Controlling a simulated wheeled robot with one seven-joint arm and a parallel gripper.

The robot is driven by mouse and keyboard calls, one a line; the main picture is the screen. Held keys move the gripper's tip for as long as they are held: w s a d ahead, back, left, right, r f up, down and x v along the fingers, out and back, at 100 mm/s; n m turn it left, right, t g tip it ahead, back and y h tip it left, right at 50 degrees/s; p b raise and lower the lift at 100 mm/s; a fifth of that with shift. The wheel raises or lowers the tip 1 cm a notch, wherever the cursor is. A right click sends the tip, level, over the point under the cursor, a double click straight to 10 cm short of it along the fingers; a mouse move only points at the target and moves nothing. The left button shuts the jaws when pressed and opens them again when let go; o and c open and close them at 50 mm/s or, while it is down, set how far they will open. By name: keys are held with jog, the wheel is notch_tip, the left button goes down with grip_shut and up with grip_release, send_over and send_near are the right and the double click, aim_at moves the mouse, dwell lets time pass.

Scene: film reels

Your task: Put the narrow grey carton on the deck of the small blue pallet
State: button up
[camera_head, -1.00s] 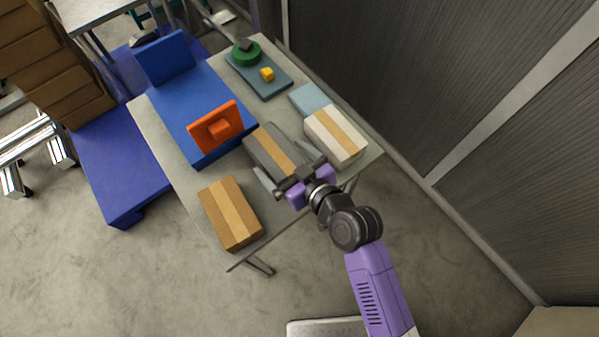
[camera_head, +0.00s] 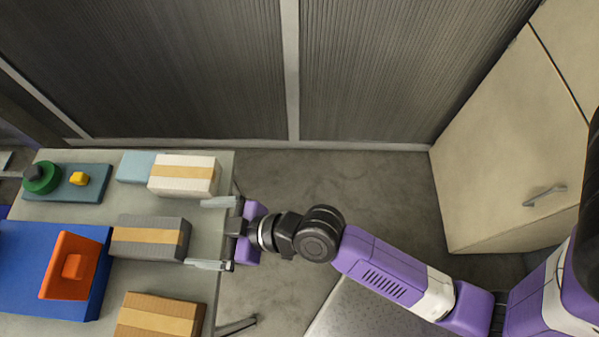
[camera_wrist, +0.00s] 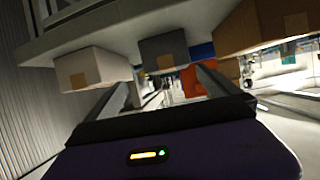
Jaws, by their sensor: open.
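The narrow grey carton (camera_head: 150,237) with a tan tape stripe lies on the table, between a white carton and a brown carton. It also shows in the wrist view (camera_wrist: 164,50), where the picture is upside down. The small blue pallet (camera_head: 25,265) is left of it on the same table and is cut off by the picture's left edge. The fingers also show in the wrist view (camera_wrist: 164,82).
The white carton (camera_head: 184,175) and a light blue box (camera_head: 135,166) lie behind the grey one. The brown carton (camera_head: 160,316) lies in front. A teal tray (camera_head: 90,190) holds a green round piece and a yellow piece. A cabinet (camera_head: 510,150) stands right.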

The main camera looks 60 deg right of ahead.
jog(key=s+d+r+m+t+h, duration=0.1)
jog(key=s+d+r+m+h, duration=0.1)
jog(key=s+d, duration=0.3)
jog(key=s+d+r+m+t+h, duration=0.1)
jog(key=s+d+r, duration=0.3)
jog(key=s, duration=0.6)
jog(key=s+d+r+m+t+h, duration=0.1)
jog(key=s+d+r+m+h, duration=0.1)
jog(key=s+d, duration=0.4)
notch_tip(320, 180, up, 2)
jog(key=shift+s+r+m+h, duration=0.1)
jog(key=shift+s+m+h, duration=0.2)
jog(key=shift+s+h, duration=0.45)
